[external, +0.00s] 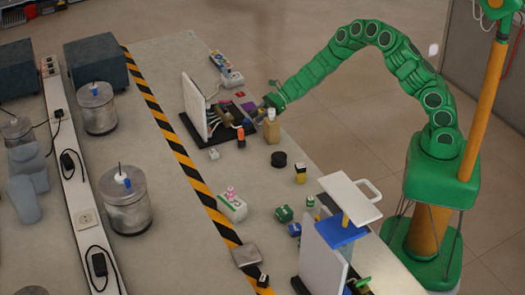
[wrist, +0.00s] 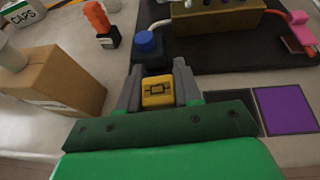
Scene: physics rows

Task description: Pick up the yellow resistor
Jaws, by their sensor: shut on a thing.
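The yellow resistor (wrist: 158,92) is a small yellow block with a dark resistor symbol on its face. In the wrist view it sits between the two grey fingers of my gripper (wrist: 157,80), which are shut on it. In the external view my gripper (external: 262,106) is low at the right side of the black board (external: 190,122). The resistor is too small or hidden to make out there. I cannot tell whether it touches the surface beneath.
A blue-capped part (wrist: 147,44) stands just beyond my fingers. A cardboard box (wrist: 62,78) is close on the left, with an orange-topped part (wrist: 97,18) behind it. A purple square (wrist: 285,108) lies right.

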